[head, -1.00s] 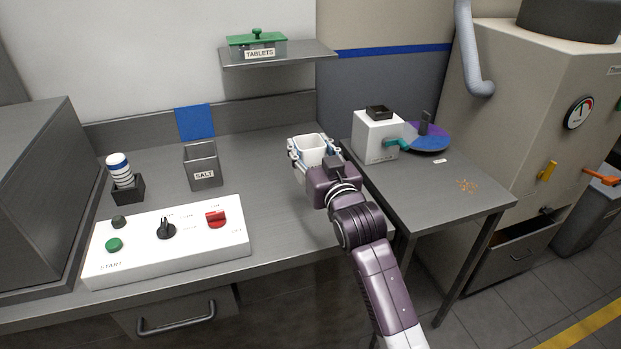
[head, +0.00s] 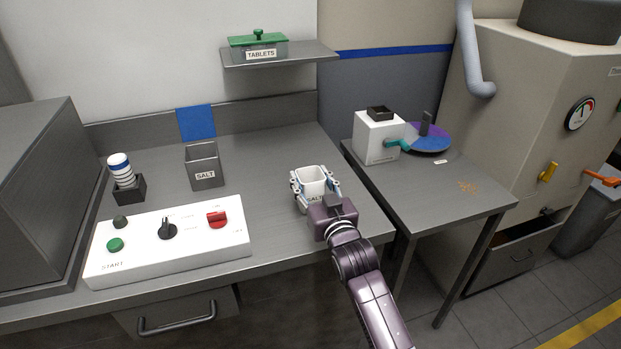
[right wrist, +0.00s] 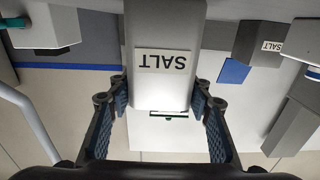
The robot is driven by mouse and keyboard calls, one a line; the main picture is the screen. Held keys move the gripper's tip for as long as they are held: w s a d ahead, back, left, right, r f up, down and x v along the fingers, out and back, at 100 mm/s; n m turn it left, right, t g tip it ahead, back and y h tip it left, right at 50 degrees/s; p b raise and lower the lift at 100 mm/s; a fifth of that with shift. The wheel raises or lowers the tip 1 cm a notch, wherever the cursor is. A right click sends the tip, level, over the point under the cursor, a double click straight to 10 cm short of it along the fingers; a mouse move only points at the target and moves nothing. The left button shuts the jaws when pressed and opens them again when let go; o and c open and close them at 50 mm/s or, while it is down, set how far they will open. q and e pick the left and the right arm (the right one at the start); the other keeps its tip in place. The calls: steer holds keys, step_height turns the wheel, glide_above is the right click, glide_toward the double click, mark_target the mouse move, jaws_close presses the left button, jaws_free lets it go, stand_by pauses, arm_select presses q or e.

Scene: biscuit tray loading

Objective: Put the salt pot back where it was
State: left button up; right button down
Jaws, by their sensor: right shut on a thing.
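The salt pot (head: 312,174) is a white, open-topped pot with a SALT label, upright over the right part of the grey bench. My right gripper (head: 315,187) is shut on it, with a finger on either side. In the right wrist view the pot (right wrist: 165,85) fills the upper middle between the fingers, its label upside down. An open grey holder marked SALT (head: 204,176) stands to the left, apart from the pot; it also shows in the right wrist view (right wrist: 255,50). Whether the pot touches the bench is unclear. My left gripper is out of view.
A white control panel (head: 130,258) with a red switch lies at the front left. A striped cylinder sits in a black stand (head: 129,190) behind it. A shelf (head: 290,57) holds the TABLETS box (head: 262,48). The bench between holder and pot is clear.

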steer(key=c, duration=1)
jaws_free()
steer(key=shift+f, duration=0.1)
steer(key=shift+r, duration=0.2)
steer(key=shift+s+d+f, duration=0.1)
steer(key=shift+s+d, duration=0.05)
steer(key=shift+s, duration=0.25)
steer(key=v, duration=1.1)
steer(key=shift+s+b, duration=0.1)
steer(key=shift+b, duration=0.3)
